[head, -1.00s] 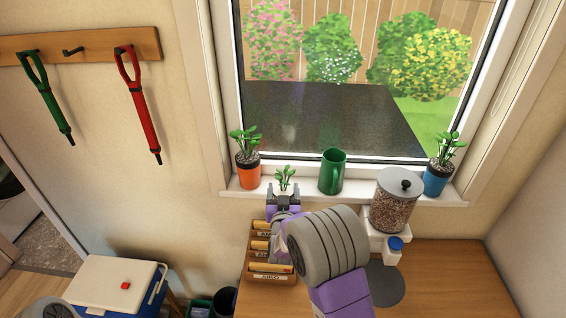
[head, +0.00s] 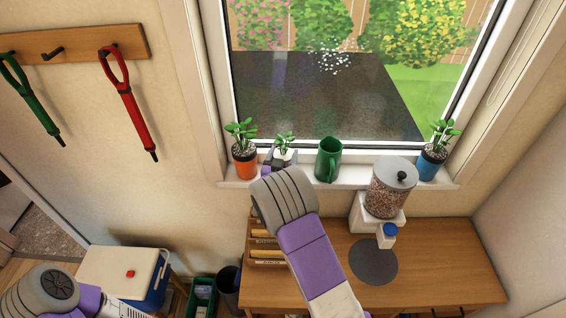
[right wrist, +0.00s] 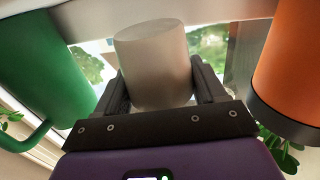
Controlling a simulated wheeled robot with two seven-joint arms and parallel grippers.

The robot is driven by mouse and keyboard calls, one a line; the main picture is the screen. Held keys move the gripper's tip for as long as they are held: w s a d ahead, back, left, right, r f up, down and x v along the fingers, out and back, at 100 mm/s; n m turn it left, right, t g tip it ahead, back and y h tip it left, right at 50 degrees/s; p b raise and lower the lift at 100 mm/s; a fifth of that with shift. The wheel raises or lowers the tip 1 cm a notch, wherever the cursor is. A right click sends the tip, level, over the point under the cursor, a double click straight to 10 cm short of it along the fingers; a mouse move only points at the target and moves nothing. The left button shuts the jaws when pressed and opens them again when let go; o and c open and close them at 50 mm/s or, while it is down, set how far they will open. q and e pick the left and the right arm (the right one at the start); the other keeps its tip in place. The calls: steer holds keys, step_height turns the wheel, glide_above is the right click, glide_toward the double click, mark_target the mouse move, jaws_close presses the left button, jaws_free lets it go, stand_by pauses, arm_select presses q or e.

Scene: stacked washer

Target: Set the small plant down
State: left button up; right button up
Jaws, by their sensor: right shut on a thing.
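The small plant (head: 285,142) has green leaves and a whitish pot. In the head view it is at the window sill (head: 351,174), between an orange potted plant (head: 245,163) and a green mug (head: 328,160). My right gripper (head: 278,162) is shut on its pot, partly hidden behind my own arm. In the right wrist view the pale pot (right wrist: 157,65) is between the two fingers (right wrist: 160,88). I cannot tell whether the pot's base touches the sill. My left gripper is not in view; only part of my left arm shows at the bottom left.
A blue potted plant (head: 432,165) stands at the sill's right end. Below are a wooden desk (head: 450,265), a dispenser of brown pieces (head: 390,190) and a file rack (head: 262,254). In the wrist view the green mug (right wrist: 40,75) and orange pot (right wrist: 296,70) flank the gripper closely.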

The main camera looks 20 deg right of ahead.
step_height(320, 180, down, 3)
steer(key=shift+r, duration=0.15)
steer(key=shift+f, duration=0.2)
steer(key=shift+f, duration=0.2)
steer(key=o, duration=1.1)
steer(key=shift+o, duration=0.2)
